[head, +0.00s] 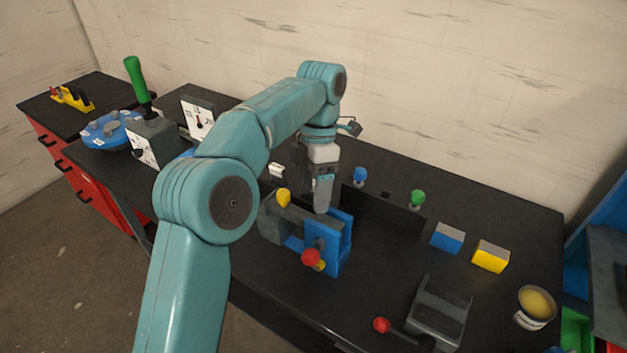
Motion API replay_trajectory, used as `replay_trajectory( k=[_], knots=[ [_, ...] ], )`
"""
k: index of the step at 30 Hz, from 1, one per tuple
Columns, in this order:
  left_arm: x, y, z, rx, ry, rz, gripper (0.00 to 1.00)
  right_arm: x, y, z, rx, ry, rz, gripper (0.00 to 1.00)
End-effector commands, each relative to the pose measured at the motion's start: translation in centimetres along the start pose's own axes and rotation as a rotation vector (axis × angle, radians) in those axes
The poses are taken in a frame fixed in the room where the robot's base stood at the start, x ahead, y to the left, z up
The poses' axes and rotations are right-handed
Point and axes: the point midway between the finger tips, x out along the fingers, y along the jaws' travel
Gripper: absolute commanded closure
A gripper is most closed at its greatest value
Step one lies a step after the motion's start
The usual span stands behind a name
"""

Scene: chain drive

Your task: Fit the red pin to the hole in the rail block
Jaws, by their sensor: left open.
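My left gripper (322,203) hangs from the teal arm and points down over the blue vise-like block (337,245). Its jaws are open, and it partly covers the block's back; whether it touches the block is unclear. A red round head (310,257) shows at the front of the blue block, beside a small yellow part; it may be the red pin or a knob. A yellow-headed piece (283,197), a blue-headed one (360,175) and a green-headed one (417,198) stand nearby. I cannot clearly make out the rail block or its hole. My right gripper is out of view.
A dark device (440,308) with a red ball lever (381,325) stands at the front right. A blue-grey block (447,238), a yellow-grey block (490,257) and a yellow-filled tub (535,306) lie right. A green-handled lever (136,79) stands at left.

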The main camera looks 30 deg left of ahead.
Motion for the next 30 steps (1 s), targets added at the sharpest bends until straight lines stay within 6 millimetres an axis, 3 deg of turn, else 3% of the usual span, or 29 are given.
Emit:
replay_trajectory(
  k=[4, 14, 17, 21, 30],
  knots=[
    [-1.1, 0.0, 0.0, 0.001, 0.000, 0.000, 0.25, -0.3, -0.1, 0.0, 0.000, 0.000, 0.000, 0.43],
    [-1.2, -0.1, -0.1, 0.000, 0.002, -0.002, 0.25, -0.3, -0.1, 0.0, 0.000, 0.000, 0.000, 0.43],
    [-1.2, -0.1, -0.1, 0.007, 0.002, -0.002, 0.51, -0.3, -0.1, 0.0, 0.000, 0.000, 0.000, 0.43],
    [-1.3, 1.0, 1.3, 0.080, -0.062, 0.051, 0.97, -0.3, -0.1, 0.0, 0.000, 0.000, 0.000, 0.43],
    [-1.3, 6.6, 8.6, 0.353, -0.323, 0.413, 1.00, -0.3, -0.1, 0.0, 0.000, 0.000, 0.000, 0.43]
  ],
)
